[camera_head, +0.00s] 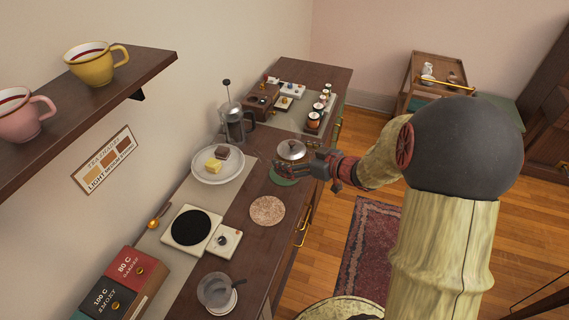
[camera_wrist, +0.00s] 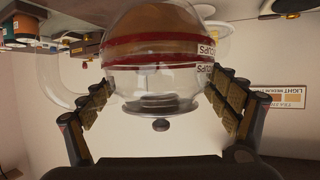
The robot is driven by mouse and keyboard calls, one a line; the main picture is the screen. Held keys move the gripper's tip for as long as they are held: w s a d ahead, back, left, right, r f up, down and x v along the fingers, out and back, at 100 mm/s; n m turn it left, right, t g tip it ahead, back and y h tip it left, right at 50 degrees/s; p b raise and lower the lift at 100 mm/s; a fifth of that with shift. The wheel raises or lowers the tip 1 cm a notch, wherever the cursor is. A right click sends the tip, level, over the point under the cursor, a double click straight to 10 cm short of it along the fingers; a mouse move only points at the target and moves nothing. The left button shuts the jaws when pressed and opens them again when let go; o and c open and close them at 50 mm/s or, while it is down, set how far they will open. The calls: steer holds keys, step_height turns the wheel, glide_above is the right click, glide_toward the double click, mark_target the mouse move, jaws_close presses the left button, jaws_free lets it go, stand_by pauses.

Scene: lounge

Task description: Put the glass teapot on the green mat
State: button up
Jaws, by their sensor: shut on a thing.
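The glass teapot (camera_head: 292,150) is at the right part of the counter in the head view, its round lid showing. The wrist view sees it upside down: a clear round body (camera_wrist: 150,80) with brown tea, red bands and a clear loop handle on the left. My gripper (camera_head: 303,169) is shut on the teapot, with a finger on each side of it in the wrist view (camera_wrist: 160,98). The green mat (camera_head: 283,181) shows as a sliver below the teapot and fingers. The rest of it is hidden, and I cannot tell if the teapot touches it.
On the counter are a cake plate (camera_head: 205,173), a French press (camera_head: 235,124), a speckled round mat (camera_head: 267,210), a scale with a black disc (camera_head: 191,227) and a glass bowl (camera_head: 215,290). A tray (camera_head: 300,118) of jars stands behind. A cup shelf (camera_head: 130,75) juts out left.

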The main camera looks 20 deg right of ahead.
steer(key=w, duration=0.1)
steer(key=w+f, duration=0.1)
steer(key=w+f+b, duration=0.1)
steer(key=shift+w+d, duration=0.35)
steer(key=shift+w, duration=0.05)
steer(key=shift+w+d+f+b, duration=0.2)
steer(key=shift+w+f+b, duration=0.6)
steer(key=shift+f, duration=0.65)
steer(key=shift+w+d+f+b, duration=0.2)
steer(key=shift+w+f+b, duration=0.4)
steer(key=shift+w+f, duration=0.6)
steer(key=shift+w+d+f+b, duration=0.2)
steer(key=shift+w+f+b, duration=0.5)
steer(key=shift+f, duration=1)
steer(key=shift+s+f, duration=0.1)
steer(key=shift+f, duration=0.05)
steer(key=o, duration=1.4)
